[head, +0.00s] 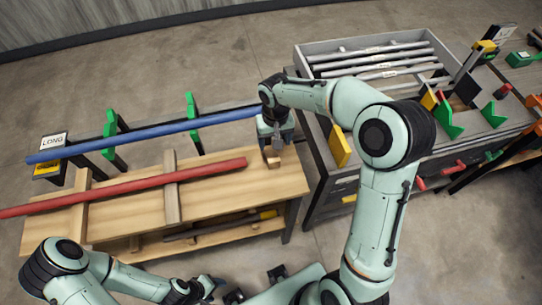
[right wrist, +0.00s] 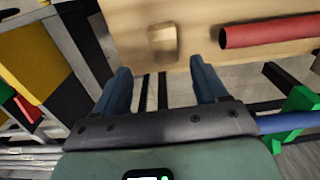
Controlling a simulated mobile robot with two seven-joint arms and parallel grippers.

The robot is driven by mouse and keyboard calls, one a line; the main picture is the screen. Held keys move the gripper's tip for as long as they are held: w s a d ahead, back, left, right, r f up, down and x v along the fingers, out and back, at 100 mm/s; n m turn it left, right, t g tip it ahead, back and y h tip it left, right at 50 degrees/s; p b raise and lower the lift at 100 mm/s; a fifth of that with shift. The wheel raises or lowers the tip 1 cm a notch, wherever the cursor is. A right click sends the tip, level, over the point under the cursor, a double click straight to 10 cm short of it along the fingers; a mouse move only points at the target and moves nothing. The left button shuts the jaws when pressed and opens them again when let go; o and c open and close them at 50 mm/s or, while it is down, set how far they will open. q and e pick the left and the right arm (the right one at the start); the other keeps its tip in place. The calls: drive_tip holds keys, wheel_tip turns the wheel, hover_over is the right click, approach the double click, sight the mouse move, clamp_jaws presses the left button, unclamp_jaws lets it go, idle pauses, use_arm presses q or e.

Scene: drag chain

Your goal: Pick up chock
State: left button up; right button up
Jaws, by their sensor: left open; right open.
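The chock, a small light wooden block (head: 271,160), sits at the right end of the wooden bench top (head: 285,180). In the right wrist view the chock (right wrist: 163,42) lies just beyond my fingertips, between the lines of the two blue fingers and apart from them. My right gripper (head: 277,140) hangs over the bench end by the chock, partly hidden by its own wrist. Its fingers (right wrist: 162,76) are spread and empty. My left gripper (head: 212,285) is low at the bottom of the head view, away from the bench, with nothing seen in it.
A red bar (head: 130,187) lies on wooden cross pieces on the bench. A blue bar (head: 150,133) rests along stands with green brackets (head: 192,122) behind it. A grey rack of rods (head: 375,65) stands to the right. A sign reads LONG (head: 53,141).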

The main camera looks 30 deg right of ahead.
sight(273, 156)
wheel_tip(273, 156, down, 4)
drive_tip(key=shift+f, duration=0.25)
drive_tip(key=f, duration=0.5)
drive_tip(key=shift+a, duration=0.3)
use_arm(q)
drive_tip(key=shift+f, duration=0.1)
use_arm(e)
drive_tip(key=c, duration=1)
drive_tip(key=shift+c, duration=0.3)
use_arm(q)
drive_tip(key=shift+w+r+p, duration=0.8)
drive_tip(key=shift+r, duration=0.25)
use_arm(e)
wheel_tip(273, 156, up, 20)
